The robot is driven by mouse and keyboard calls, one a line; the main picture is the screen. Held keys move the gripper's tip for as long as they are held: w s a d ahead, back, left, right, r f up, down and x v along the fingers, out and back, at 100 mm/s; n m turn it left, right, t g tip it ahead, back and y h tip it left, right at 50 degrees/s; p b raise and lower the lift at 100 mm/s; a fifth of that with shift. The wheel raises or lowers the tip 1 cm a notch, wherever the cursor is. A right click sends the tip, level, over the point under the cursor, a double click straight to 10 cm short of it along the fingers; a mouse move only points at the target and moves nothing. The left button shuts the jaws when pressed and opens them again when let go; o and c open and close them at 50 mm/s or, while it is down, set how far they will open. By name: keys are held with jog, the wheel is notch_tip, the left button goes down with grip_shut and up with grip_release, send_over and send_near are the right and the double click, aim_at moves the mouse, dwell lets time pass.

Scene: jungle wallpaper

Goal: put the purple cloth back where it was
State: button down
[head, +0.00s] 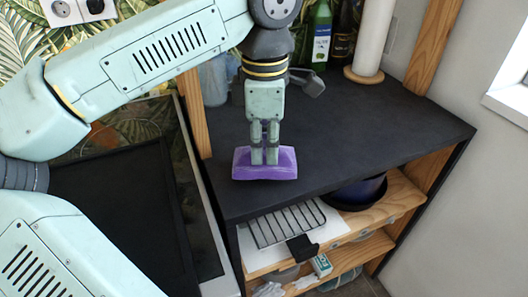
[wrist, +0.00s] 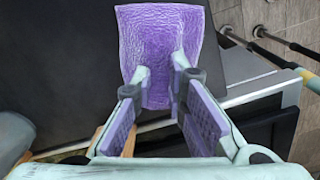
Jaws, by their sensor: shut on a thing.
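The purple cloth (head: 284,164) is at the front left of the dark counter (head: 400,130) in the head view. My gripper (head: 264,157) points down onto the cloth and is shut on it. In the wrist view the cloth (wrist: 160,35) spreads out beyond the fingertips, with its near part pinched between the fingers of my gripper (wrist: 161,88). I cannot tell whether the cloth touches the counter or hangs just above it.
Bottles (head: 320,35) and a paper roll on a stand (head: 373,40) stand at the back of the counter. A grey object (head: 309,82) lies behind my gripper. Shelves below hold a wire rack (head: 285,224) and a dark bowl (head: 357,192). The counter's right side is clear.

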aim_at(264, 159)
jog(key=shift+s+f, duration=0.1)
jog(key=shift+f, duration=1.2)
jog(key=shift+f, duration=0.1)
jog(key=shift+f, duration=0.15)
jog(key=c, duration=1.6)
grip_release()
notch_tip(264, 159, up, 13)
jog(key=shift+f, duration=0.2)
